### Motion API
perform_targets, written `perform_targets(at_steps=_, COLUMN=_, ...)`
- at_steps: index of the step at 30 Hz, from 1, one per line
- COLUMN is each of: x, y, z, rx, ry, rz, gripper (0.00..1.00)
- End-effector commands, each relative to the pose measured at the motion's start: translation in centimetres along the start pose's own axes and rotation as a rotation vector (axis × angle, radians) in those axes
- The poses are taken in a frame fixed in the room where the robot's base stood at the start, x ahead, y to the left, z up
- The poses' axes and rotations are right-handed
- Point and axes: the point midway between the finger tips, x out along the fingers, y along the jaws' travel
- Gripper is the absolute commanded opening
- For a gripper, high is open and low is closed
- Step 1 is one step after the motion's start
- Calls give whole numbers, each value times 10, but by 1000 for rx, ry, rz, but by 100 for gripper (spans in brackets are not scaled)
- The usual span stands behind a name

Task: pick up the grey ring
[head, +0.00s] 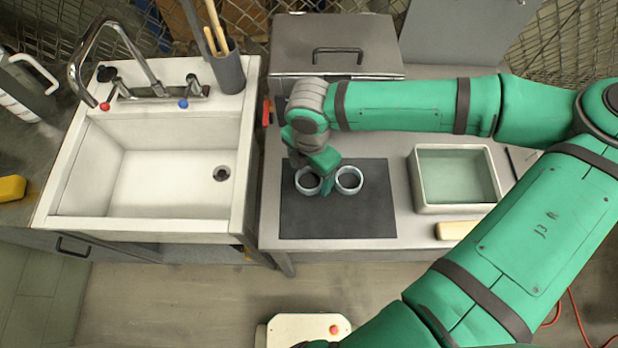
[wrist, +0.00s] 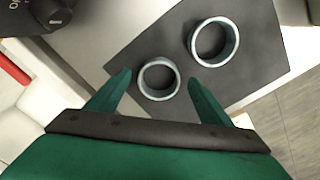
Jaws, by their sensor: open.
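Two pale grey rings lie flat on a dark mat (head: 340,222). They look alike in colour, so I cannot tell which one is the grey ring by colour. The left ring (head: 306,192) sits partly under my gripper (head: 318,178) in the head view; the right ring (head: 350,192) lies just right of it. In the wrist view my gripper (wrist: 159,76) is open, with its fingers on either side of the left ring (wrist: 160,97) and nothing gripped. The right ring (wrist: 232,50) lies beyond the right finger. The fingers' height above the mat is unclear.
A grey-green tray (head: 418,188) stands right of the mat, with a pale yellow block (head: 455,230) at the counter's front edge. A white sink (head: 75,195) is on the left. A lidded metal box (head: 300,60) stands behind. The mat's front part is clear.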

Motion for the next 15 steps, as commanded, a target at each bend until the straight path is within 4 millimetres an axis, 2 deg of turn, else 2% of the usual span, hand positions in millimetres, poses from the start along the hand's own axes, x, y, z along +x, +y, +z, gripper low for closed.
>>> perform_targets(at_steps=4, x=11, y=1, z=-1, rx=-3, ry=0, rz=0, gripper=74)
perform_targets(at_steps=11, x=12, y=1, z=-2, rx=-4, ry=0, rz=1, gripper=74)
perform_targets(at_steps=15, x=12, y=1, z=-2, rx=-4, ry=0, rz=1, gripper=42)
